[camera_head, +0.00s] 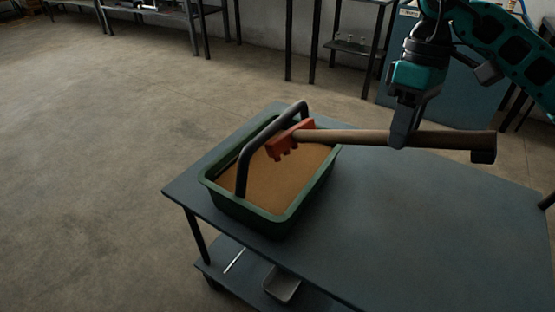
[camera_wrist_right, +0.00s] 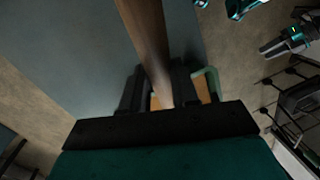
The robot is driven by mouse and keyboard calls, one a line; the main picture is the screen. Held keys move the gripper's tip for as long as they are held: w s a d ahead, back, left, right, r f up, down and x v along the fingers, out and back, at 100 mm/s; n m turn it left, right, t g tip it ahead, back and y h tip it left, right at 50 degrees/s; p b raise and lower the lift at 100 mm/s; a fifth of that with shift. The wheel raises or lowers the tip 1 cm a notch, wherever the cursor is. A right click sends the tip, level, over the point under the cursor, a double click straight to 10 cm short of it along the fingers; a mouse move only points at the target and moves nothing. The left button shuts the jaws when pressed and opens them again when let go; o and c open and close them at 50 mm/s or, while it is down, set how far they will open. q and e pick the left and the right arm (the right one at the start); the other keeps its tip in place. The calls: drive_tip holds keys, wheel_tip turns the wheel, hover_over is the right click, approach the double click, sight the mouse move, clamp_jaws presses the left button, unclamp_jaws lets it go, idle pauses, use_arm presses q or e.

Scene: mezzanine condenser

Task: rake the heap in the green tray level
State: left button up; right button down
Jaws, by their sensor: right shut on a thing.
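The green tray (camera_head: 273,223) stands on the left part of a dark table and has a dark arched handle (camera_head: 246,157) across it. Brown material (camera_head: 284,187) fills the tray and looks fairly flat where it shows. My right gripper (camera_head: 401,139) is shut on the wooden handle of a rake (camera_head: 352,137), to the right of the tray. The rake's red toothed head (camera_head: 287,140) is over the tray, by the arched handle; I cannot tell whether its teeth touch the material. The rake handle also shows in the right wrist view (camera_wrist_right: 146,38).
The dark table (camera_head: 420,215) is bare right of the tray. A small metal pan (camera_head: 281,284) and a thin rod (camera_head: 234,261) lie on its lower shelf. Racks stand along the far wall. The floor at left is open.

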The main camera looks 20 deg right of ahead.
wheel_tip(320, 180, up, 5)
drive_tip(key=p, duration=0.4)
drive_tip(key=shift+r, duration=0.1)
wheel_tip(320, 180, up, 2)
drive_tip(key=shift+r+p, duration=0.2)
drive_tip(key=shift+p, duration=0.95)
use_arm(q)
wheel_tip(320, 180, up, 7)
drive_tip(key=a+p, duration=0.1)
drive_tip(key=p, duration=0.1)
drive_tip(key=shift+s+a+f, duration=0.15)
drive_tip(key=shift+s+a, duration=0.15)
drive_tip(key=shift+s, duration=0.05)
use_arm(e)
wheel_tip(320, 180, up, 2)
drive_tip(key=shift+r, duration=0.1)
use_arm(q)
drive_tip(key=shift+s+d, duration=0.1)
